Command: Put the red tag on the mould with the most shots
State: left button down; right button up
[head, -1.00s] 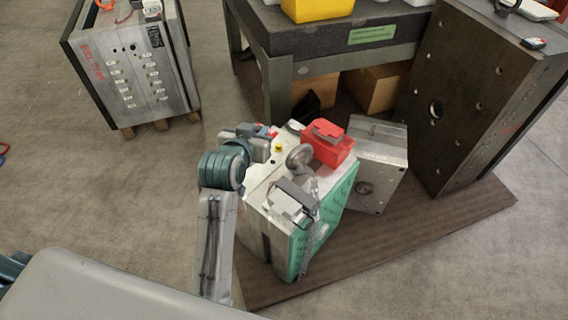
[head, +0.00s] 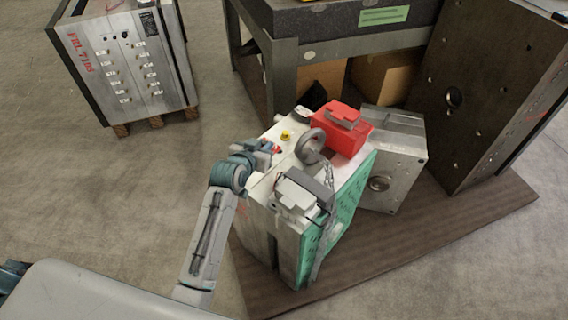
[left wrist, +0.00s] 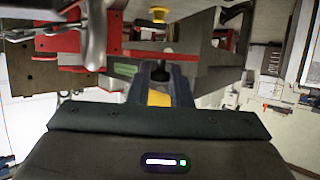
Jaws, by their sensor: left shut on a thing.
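My left gripper (head: 274,149) is shut on a small red thing, probably the red tag (head: 278,149), over the left edge of the middle mould's top (head: 263,188). Fingers and tag are tiny in the head view; I cannot tell whether the tag touches the mould. The middle mould has a green side, a lifting ring and a yellow knob (head: 285,135). The left mould (head: 120,60) stands on a pallet with red handwriting. A smaller grey mould (head: 394,150) leans behind, and a large dark mould (head: 480,90) stands at right. Shot numbers are unreadable. My right gripper is not in view.
A red box (head: 342,128) and a grey clamp-like box (head: 297,192) sit on the middle mould, with a chain hanging down. A dark table (head: 340,22) stands behind. A brown mat (head: 430,225) lies beneath. Floor between left and middle moulds is clear.

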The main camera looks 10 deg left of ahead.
pick_arm(q)
notch_tip(320, 180, down, 6)
jog(key=shift+r, duration=0.25)
jog(key=shift+f, duration=1.3)
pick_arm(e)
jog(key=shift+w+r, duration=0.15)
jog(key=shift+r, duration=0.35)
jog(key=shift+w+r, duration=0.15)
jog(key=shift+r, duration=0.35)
pick_arm(q)
jog(key=c, duration=1.3)
grip_release()
jog(key=shift+f+b, duration=0.15)
jog(key=shift+b, duration=0.15)
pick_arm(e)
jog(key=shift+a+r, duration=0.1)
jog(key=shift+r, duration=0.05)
